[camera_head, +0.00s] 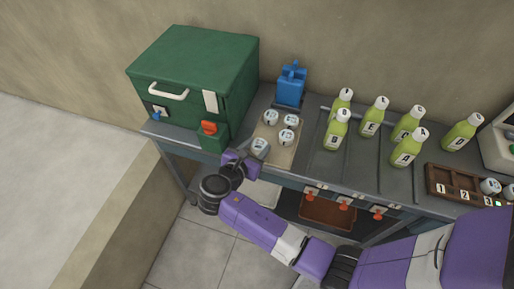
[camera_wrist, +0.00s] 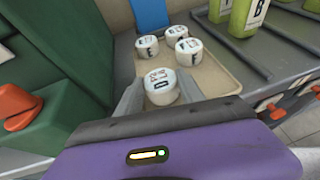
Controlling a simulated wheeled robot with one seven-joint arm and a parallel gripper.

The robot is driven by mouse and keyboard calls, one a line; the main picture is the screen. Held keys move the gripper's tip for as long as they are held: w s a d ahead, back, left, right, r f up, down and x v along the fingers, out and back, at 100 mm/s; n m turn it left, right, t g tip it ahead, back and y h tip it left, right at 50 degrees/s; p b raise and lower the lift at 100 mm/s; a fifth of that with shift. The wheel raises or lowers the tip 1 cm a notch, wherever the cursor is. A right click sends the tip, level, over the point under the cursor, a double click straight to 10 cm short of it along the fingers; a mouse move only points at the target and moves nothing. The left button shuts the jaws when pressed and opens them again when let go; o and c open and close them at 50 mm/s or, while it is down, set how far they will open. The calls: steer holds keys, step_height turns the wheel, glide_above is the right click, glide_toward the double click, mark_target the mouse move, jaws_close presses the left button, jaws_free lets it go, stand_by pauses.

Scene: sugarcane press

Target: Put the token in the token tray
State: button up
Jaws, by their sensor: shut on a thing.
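A white round token (camera_wrist: 161,88) with a dark letter label sits between the fingers of my gripper (camera_wrist: 160,98). My gripper is shut on it, and in the head view the token (camera_head: 260,147) is at the near-left edge of a beige tray (camera_head: 271,131). I cannot tell whether the token touches the tray. Three similar white lettered tokens stand upright on the beige tray; one (camera_wrist: 147,47) is just behind the held one. The tray also shows in the wrist view (camera_wrist: 215,75). My gripper (camera_head: 253,157) reaches in from the front.
A green box (camera_head: 195,75) and a red knob (camera_head: 209,128) stand left of the tray. A blue object (camera_head: 291,85) is behind it. Several green bottles (camera_head: 370,117) stand right. A brown numbered tray (camera_head: 453,181) with white pieces is far right. Red-handled taps (camera_head: 343,203) line the front edge.

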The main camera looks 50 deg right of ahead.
steer(key=shift+f, duration=0.3)
steer(key=shift+f, duration=0.1)
steer(key=o, duration=1.3)
steer(key=shift+o, duration=0.2)
